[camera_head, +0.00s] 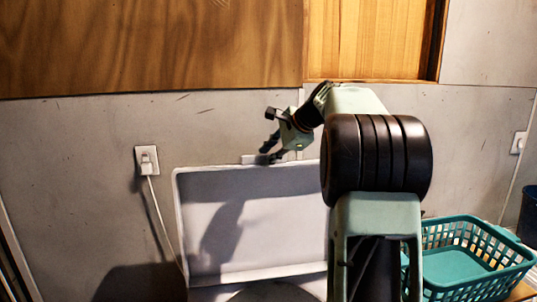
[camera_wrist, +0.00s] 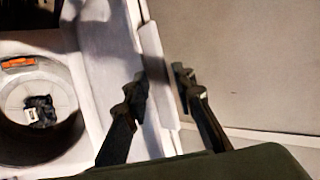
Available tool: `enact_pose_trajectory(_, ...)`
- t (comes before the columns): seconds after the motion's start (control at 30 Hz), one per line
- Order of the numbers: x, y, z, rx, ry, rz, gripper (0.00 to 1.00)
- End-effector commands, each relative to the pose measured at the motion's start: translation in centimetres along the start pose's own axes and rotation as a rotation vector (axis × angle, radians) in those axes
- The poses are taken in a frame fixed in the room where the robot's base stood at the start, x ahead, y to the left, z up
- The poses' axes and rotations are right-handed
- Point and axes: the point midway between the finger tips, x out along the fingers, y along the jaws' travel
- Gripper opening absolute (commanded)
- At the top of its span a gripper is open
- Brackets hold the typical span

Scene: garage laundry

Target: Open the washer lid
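The washer lid (camera_head: 255,215) is a pale panel standing raised, close to the grey wall, with a small tab (camera_head: 252,158) at its top edge. In the wrist view the lid (camera_wrist: 108,70) and its tab (camera_wrist: 157,75) show beside the uncovered round drum (camera_wrist: 40,105). My gripper (camera_head: 269,132) is at the lid's top edge, with its fingers apart. In the wrist view my gripper (camera_wrist: 163,87) has one dark finger on each side of the tab. I cannot tell whether either finger touches it. My arm hides the lid's right side in the head view.
A teal basket (camera_head: 465,262) stands to the right of the washer. A wall outlet (camera_head: 147,159) with a plug and cord is left of the lid. A small dark item (camera_wrist: 40,110) lies in the drum. The wall is close behind the lid.

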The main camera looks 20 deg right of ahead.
Motion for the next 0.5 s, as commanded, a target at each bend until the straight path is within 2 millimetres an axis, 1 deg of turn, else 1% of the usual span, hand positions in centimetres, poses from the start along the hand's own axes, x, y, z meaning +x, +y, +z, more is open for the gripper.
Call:
enact_pose_trajectory(0.23, -0.2, -0.1, 0.0, 0.0, 0.002, -0.003, 0.25)
enact_pose_trajectory(0.3, -0.5, -0.2, -0.1, 0.0, 0.002, -0.004, 0.25)
enact_pose_trajectory(0.37, -1.1, -0.2, -0.1, 0.0, 0.003, -0.006, 0.25)
enact_pose_trajectory(0.47, -2.8, -0.2, -0.1, 0.0, 0.004, -0.006, 0.25)
enact_pose_trajectory(0.5, -3.6, -0.2, -0.1, -0.001, 0.005, -0.007, 0.25)
